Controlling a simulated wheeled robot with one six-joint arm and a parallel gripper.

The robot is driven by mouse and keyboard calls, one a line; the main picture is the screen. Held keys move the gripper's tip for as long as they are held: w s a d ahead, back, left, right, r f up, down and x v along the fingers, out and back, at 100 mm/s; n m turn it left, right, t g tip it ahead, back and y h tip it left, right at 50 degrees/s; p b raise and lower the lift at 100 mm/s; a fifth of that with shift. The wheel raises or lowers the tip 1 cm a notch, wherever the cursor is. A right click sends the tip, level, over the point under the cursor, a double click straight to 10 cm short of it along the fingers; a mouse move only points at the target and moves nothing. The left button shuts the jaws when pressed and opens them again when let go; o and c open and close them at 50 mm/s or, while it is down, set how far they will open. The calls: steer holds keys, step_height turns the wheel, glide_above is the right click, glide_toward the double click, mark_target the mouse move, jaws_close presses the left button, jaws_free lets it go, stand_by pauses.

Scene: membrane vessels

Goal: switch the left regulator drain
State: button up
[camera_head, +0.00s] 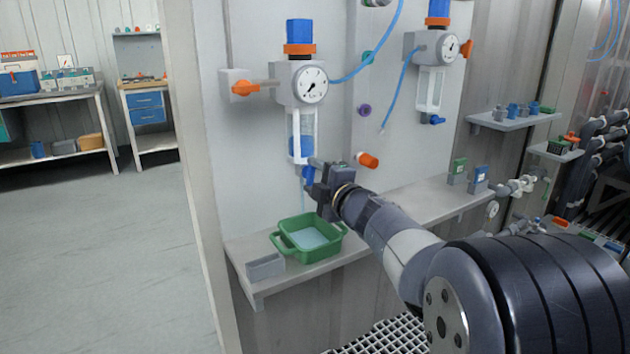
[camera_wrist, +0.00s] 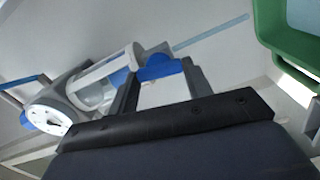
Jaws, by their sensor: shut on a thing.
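The left regulator (camera_head: 285,88) hangs on the grey panel, with a blue top knob, orange collar, dial gauge and clear bowl (camera_head: 301,135) holding blue liquid. Its blue drain (camera_head: 306,174) is at the bottom of the bowl. My gripper (camera_head: 313,171) reaches it from the right and is shut on the drain. In the wrist view the blue drain (camera_wrist: 160,68) sits between my two fingers. A thin pale-blue stream (camera_head: 303,199) runs down from the drain toward the green basin (camera_head: 282,244), which holds pale-blue liquid. The stream also shows in the wrist view (camera_wrist: 212,32).
A second regulator (camera_head: 426,58) with a blue drain hangs to the right. An orange-handled valve (camera_head: 245,88) is left of the first regulator. A small grey bin (camera_head: 265,267) stands beside the basin on the shelf (camera_head: 400,212). An orange knob (camera_head: 368,160) protrudes near my gripper.

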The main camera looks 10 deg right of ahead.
steer(key=shift+f, duration=0.1)
stand_by(0.3)
steer(key=o, duration=1)
steer(key=p+v, duration=0.2)
steer(key=v, duration=0.8)
steer(key=shift+s, duration=0.4)
steer(key=shift+d, duration=0.1)
steer(key=b+x, duration=0.1)
steer(key=x, duration=1)
steer(key=shift+b, duration=0.4)
steer(key=shift+s, duration=0.1)
